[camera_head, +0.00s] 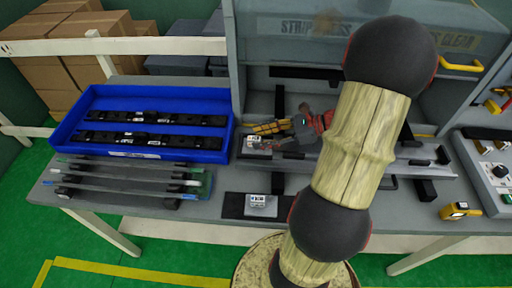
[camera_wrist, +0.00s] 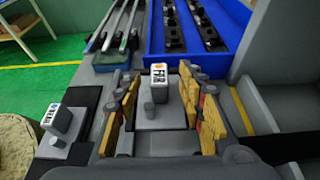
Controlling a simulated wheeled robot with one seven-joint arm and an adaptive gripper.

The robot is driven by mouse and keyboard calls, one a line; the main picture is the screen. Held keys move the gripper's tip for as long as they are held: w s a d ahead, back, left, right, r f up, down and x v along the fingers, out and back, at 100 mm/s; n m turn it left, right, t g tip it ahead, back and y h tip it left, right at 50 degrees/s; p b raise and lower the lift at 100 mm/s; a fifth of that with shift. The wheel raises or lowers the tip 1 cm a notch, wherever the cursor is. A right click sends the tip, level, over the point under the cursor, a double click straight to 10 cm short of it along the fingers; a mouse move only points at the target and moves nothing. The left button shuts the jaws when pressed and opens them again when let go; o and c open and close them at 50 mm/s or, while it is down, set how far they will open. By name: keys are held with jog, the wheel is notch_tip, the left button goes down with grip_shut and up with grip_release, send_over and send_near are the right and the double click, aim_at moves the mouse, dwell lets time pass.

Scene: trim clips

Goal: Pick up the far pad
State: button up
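The far pad (camera_head: 256,146) is a small grey block with a white label, at the front left of the fixture on the bench. In the wrist view the far pad (camera_wrist: 160,92) stands between my fingers, its labelled top facing me. My gripper (camera_head: 268,128) is open, its yellow fingers spread to both sides of this pad. In the wrist view my gripper (camera_wrist: 161,84) shows gaps between both fingers and the pad. A similar near pad (camera_head: 260,201) sits on a black mat at the bench's front edge. It also shows at the left of the wrist view (camera_wrist: 58,120).
A blue tray (camera_head: 230,128) with black trim strips stands left, with several clear strips (camera_head: 130,172) in front of it. A grey machine with a tilted clear panel (camera_head: 290,55) rises behind. A control box (camera_head: 490,170) and a yellow device (camera_head: 458,211) are at right.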

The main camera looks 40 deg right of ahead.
jog(key=shift+x, duration=1.25)
jog(key=shift+c, duration=1.4)
grip_shut()
